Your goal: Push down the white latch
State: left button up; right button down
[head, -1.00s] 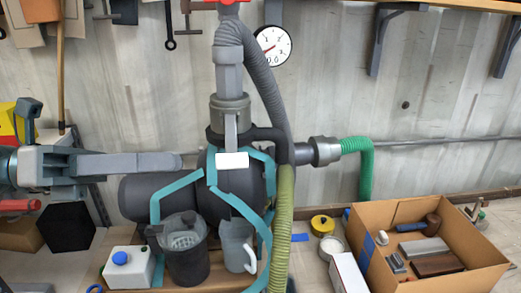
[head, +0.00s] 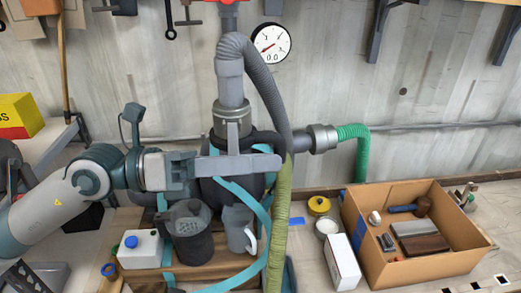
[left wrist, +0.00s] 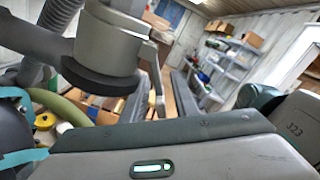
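The white latch is hidden in the head view behind my left gripper (head: 276,161). The grey lever (head: 232,137) above it still shows, hanging from the grey collar (head: 232,117) on the upright pipe. The lever (left wrist: 157,82) also shows in the left wrist view, hanging below the large grey collar (left wrist: 108,40). My left gripper reaches in from the left and lies level across the front of the lever's lower end. In the left wrist view its two dark fingers (left wrist: 160,98) stand apart with a gap. Contact with the latch cannot be told. My right gripper is out of view.
A ribbed yellow-green hose (head: 279,225) hangs just right. A cardboard box (head: 410,272) of tools sits farther right.

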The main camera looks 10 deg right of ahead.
pick_arm(q)
jog(key=shift+d, duration=0.3)
grip_shut()
jog(key=m+b, duration=0.1)
jog(key=b, duration=0.1)
jog(key=w+m+b, duration=0.1)
jog(key=b, duration=0.2)
jog(key=shift+f, duration=0.25)
grip_release()
dwell(0.3)
